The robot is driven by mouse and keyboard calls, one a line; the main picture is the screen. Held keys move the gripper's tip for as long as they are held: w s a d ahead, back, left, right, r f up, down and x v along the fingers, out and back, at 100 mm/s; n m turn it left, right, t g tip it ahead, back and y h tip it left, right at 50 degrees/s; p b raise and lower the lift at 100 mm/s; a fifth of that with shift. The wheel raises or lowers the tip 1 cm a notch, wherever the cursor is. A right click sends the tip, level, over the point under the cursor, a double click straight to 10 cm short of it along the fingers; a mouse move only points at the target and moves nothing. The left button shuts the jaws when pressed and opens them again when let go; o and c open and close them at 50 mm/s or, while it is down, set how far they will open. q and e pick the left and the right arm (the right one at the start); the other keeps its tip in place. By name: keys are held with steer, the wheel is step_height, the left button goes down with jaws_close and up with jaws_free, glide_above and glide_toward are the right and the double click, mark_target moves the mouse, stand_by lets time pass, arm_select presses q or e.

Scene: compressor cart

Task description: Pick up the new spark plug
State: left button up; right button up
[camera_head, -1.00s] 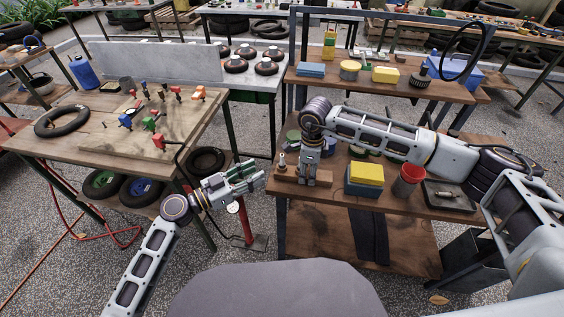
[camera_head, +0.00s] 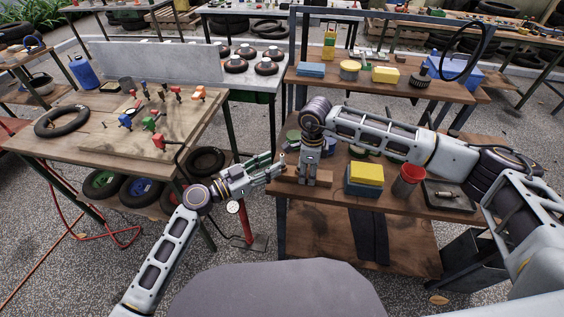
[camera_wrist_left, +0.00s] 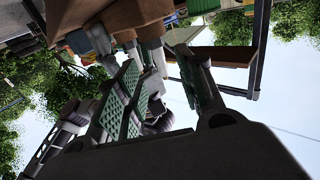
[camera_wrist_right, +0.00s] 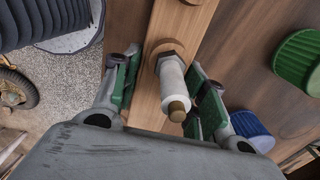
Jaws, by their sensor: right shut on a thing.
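The new spark plug (camera_wrist_right: 173,82), white with a metal hex and a brownish tip, stands upright in a wooden block (camera_head: 322,181) on the right bench. My right gripper (camera_head: 309,182) points down and is shut on the block, its fingers at the block's two sides. My left gripper (camera_head: 280,168) is open at the block's left end. In the left wrist view, a white shape that looks like the plug (camera_wrist_left: 158,58) shows between its spread fingers (camera_wrist_left: 165,85). Whether they touch it I cannot tell.
A yellow and blue sponge stack (camera_head: 364,178), a red cup (camera_head: 408,180) and a tray with a metal part (camera_head: 446,195) stand right of the block. Green and blue caps (camera_wrist_right: 300,62) lie near it. The left bench (camera_head: 80,150) holds tools and a black ring.

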mark_target(282, 158)
arm_select(q)
steer(key=shift+x, duration=2.6)
steer(key=shift+r, duration=0.2)
jaws_close()
